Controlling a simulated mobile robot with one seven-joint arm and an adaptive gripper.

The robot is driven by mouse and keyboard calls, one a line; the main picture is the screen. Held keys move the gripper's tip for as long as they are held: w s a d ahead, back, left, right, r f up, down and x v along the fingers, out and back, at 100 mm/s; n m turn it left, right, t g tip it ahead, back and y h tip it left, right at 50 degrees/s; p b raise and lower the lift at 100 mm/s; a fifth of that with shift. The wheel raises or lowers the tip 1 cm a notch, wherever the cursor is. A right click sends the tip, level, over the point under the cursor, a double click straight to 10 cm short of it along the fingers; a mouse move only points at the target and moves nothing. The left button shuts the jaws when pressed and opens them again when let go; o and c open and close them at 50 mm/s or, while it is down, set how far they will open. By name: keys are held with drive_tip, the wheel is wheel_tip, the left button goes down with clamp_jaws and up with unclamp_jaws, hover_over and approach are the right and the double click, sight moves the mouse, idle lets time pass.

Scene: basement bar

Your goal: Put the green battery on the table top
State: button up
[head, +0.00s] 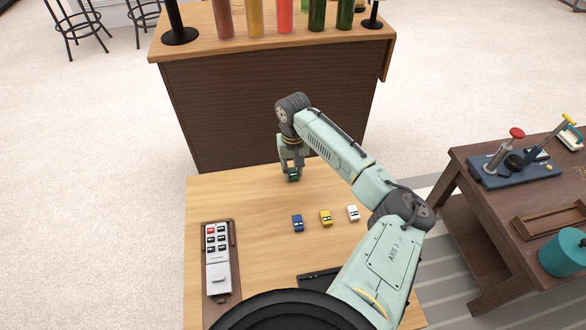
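The green battery (294,178) is a small dark green block at the far side of the light wooden table top (235,200). My gripper (292,174) points down with its fingers on either side of the battery and appears shut on it. The fingers partly cover the battery. I cannot tell whether it touches the table top or hangs just above it. A blue battery (297,223), a yellow battery (326,217) and a white battery (353,213) lie in a row nearer to me.
A grey charger-like device (217,258) on a brown tray (234,288) lies at the left. A black item (316,279) lies near the front. Behind stands a bar counter (265,100) with bottles. A dark side table (462,190) with tools stands right. The table's left middle is bare.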

sight(293, 172)
drive_tip(key=o, duration=0.4)
drive_tip(key=shift+c, duration=0.2)
wheel_tip(293, 172, up, 12)
drive_tip(key=b, duration=0.2)
drive_tip(key=shift+r, duration=0.2)
